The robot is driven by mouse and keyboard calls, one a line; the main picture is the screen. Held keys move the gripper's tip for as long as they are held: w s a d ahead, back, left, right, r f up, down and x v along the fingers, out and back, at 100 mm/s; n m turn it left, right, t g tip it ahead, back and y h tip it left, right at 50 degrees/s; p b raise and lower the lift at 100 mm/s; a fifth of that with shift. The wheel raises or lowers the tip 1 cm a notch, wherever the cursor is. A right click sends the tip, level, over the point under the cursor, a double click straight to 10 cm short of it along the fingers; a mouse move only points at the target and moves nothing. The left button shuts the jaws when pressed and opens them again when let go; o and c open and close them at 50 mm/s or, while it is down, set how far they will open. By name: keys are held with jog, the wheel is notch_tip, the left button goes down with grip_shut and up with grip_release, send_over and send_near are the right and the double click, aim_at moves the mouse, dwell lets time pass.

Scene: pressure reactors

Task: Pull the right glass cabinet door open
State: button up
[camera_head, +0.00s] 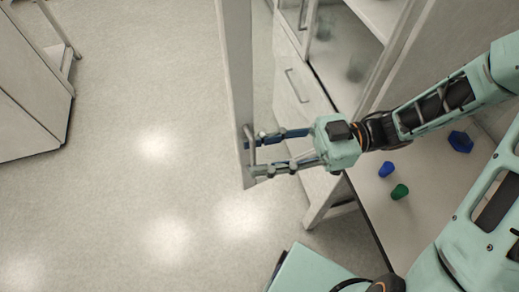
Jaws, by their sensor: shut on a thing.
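The right glass cabinet door (236,75) is seen nearly edge-on as a tall pale frame in the upper middle. It stands swung out from the cabinet (345,48), with a gap of open space between them. A grey bar handle (251,148) is near the door's lower end. My gripper (256,155) reaches in from the right, and its two fingers are closed around the handle. The fingertips partly hide the handle. The door's glass is hard to make out at this angle.
Below the cabinet is a white drawer front with a handle (297,86). A pale bench surface (365,190) at right carries blue pieces (386,169) and a green piece (399,191). Grey furniture (30,95) stands at far left. The floor (150,190) between is clear.

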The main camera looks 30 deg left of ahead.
jog(key=v, duration=1.2)
